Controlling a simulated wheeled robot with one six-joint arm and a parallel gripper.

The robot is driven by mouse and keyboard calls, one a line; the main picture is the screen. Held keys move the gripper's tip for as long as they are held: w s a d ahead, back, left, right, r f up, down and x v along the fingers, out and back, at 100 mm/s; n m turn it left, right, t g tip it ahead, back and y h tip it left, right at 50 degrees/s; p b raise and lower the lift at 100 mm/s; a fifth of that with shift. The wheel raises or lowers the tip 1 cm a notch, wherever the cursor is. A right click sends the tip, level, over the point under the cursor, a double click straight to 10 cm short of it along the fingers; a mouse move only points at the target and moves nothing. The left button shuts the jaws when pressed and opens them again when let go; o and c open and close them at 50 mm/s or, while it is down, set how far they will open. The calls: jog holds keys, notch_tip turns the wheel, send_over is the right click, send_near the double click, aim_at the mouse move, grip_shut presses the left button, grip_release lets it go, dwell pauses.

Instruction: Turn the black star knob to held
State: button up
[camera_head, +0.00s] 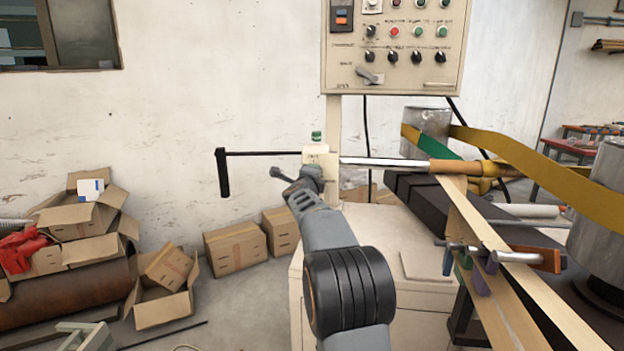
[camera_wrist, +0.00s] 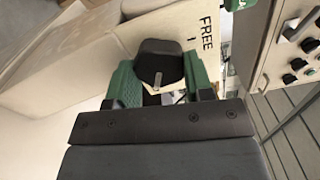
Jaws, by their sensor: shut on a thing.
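The black star knob (camera_wrist: 160,62) shows in the wrist view between the green finger pads of my gripper (camera_wrist: 162,80). The gripper is shut on the knob, and the pads touch it at both sides. A pale pointer mark lies on the knob's near side. The cream housing (camera_wrist: 160,25) behind it carries the word FREE, to the upper right of the knob; a held mark is not seen. In the head view, my arm reaches the small cream winder housing (camera_head: 320,158), and the knob cannot be told apart there from my wrist.
A crank handle (camera_head: 223,173) sticks out left of the housing, and a shaft (camera_head: 385,162) runs right to an orange-brown spool. A control panel (camera_head: 395,45) hangs above. Cardboard boxes (camera_head: 236,247) stand on the floor at left. Yellow straps (camera_head: 545,175) and long strips fill the right.

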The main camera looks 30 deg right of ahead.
dwell(0.4)
jog(key=o, duration=0.9)
jog(key=v, duration=1.3)
jog(key=shift+s+a+b, duration=0.25)
jog(key=shift+s+b, duration=0.1)
